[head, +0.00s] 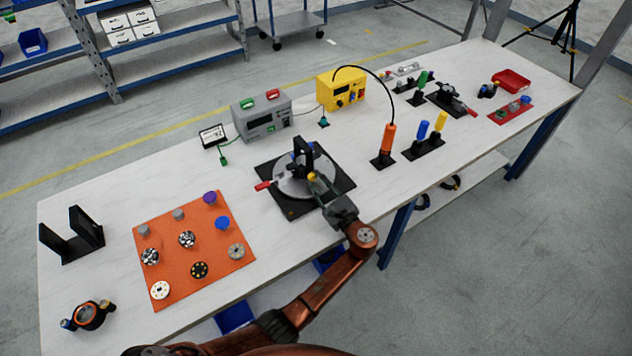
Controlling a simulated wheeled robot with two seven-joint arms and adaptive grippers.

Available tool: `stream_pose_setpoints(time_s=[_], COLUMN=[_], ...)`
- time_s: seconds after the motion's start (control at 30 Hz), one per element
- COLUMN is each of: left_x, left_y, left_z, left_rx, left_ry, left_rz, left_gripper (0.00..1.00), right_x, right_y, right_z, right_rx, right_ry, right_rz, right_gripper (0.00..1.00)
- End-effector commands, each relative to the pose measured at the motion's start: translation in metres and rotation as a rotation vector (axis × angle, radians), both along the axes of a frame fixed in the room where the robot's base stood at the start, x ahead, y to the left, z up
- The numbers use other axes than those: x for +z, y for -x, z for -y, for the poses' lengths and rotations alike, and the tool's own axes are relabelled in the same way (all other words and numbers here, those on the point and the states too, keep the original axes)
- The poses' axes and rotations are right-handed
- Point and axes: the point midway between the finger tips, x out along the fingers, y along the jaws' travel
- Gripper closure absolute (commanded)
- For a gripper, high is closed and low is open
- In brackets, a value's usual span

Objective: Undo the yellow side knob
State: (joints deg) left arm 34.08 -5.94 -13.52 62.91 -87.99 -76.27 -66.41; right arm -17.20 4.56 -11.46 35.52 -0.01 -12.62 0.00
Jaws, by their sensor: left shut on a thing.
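A black square base (275,205) on the bench carries a round grey plate with an upright black bracket (303,152). A red handle (262,186) sticks out at its left. The yellow side knob (312,176) shows as a small patch of yellow at the front right of the plate. My left gripper (317,184) reaches it from the lower right and is shut on it. The fingers hide most of the knob. My right gripper is not in view.
An orange mat (180,282) with several knobs and discs lies left. A grey box (262,122) and a yellow box (341,92) stand behind. An orange tool (388,140) stands upright to the right. Bare bench lies between the mat and the base.

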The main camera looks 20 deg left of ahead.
Motion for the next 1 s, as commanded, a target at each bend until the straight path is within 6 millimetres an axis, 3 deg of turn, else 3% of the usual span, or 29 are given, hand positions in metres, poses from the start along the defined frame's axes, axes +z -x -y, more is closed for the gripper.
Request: stream_pose_setpoints(time_s=[0.17,0.2,0.47,0.77,1.0], left_x=[0.000,0.000,0.000,0.000,-0.001], left_y=[0.000,0.000,0.000,0.001,0.013], left_z=[0.000,0.000,0.000,0.001,0.017], left_rx=[0.001,0.001,0.001,0.000,0.000], left_ry=[0.000,0.000,-0.001,-0.001,0.001], left_rz=[-0.002,-0.002,-0.002,-0.002,-0.003], left_gripper=[1.00,0.77,0.60,0.60,0.60], right_x=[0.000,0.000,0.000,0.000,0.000], right_y=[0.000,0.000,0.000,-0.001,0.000], right_z=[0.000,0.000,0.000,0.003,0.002], right_rx=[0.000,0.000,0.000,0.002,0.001], right_ry=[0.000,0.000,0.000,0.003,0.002], right_rz=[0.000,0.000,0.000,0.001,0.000], right_gripper=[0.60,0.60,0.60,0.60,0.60])
